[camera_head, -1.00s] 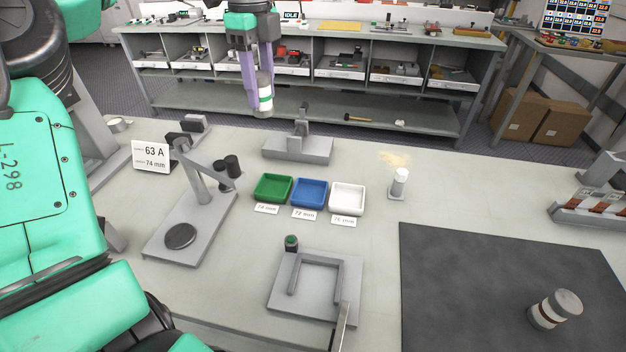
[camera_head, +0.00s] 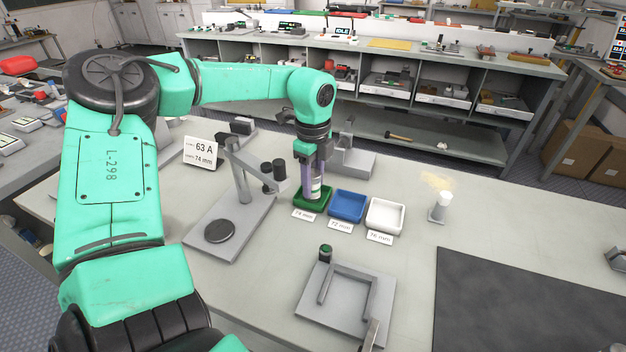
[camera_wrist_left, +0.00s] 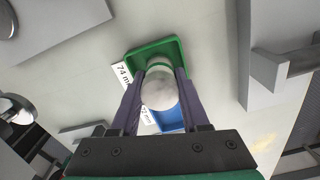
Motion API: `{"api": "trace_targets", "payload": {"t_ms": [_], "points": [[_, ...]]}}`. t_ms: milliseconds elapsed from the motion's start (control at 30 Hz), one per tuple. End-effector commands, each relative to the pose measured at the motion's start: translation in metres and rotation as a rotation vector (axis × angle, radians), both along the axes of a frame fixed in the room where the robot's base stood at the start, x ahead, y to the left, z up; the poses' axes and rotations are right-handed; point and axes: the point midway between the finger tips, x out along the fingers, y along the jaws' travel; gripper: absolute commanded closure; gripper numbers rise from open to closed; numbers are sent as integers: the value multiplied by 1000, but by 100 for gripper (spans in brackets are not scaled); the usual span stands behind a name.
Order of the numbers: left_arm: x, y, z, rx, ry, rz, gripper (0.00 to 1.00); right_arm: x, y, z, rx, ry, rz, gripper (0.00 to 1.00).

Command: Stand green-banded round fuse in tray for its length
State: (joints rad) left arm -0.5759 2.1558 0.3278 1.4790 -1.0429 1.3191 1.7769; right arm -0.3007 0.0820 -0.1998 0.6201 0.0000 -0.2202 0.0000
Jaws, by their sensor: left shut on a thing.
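The green-banded round fuse (camera_head: 316,188) is a white cylinder with a green band and a grey end cap. It is upright between the fingers of my left gripper (camera_head: 313,187), which is shut on it. It is over the green tray (camera_head: 298,203), whose label reads 74 mm; whether its foot touches the tray floor I cannot tell. In the left wrist view the fuse's round top (camera_wrist_left: 159,92) shows between the fingers, with the green tray (camera_wrist_left: 133,57) behind it. The display stand (camera_head: 200,151) reads 63 A and 74 mm. My right gripper is out of view.
A blue tray (camera_head: 345,221) and a white tray (camera_head: 385,230) stand to the right of the green one. A grey post fixture (camera_head: 225,226) is close on the left. A U-shaped fixture (camera_head: 312,303) lies in front, and a white cylinder (camera_head: 440,206) stands at right.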

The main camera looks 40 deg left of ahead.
Motion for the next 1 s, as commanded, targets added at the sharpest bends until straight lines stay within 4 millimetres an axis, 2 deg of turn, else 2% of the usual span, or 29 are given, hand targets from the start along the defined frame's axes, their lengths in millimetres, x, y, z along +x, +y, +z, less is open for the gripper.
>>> {"api": "trace_targets", "payload": {"t_ms": [200,233,300,567,667,700,767,1000], "points": [[0,0,-4,1,-1,-1,100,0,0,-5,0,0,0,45],[0,0,-3,1,0,-1,47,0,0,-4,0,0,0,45],[0,0,-2,1,0,-1,25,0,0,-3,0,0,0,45],[0,0,-2,1,0,-1,25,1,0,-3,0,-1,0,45],[0,0,5,0,1,-1,25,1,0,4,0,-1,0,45],[1,0,7,1,-1,-1,25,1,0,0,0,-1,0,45],[1,0,18,2,-4,-1,25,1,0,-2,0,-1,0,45],[1,0,84,3,-4,0,25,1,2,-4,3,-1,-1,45]]}}
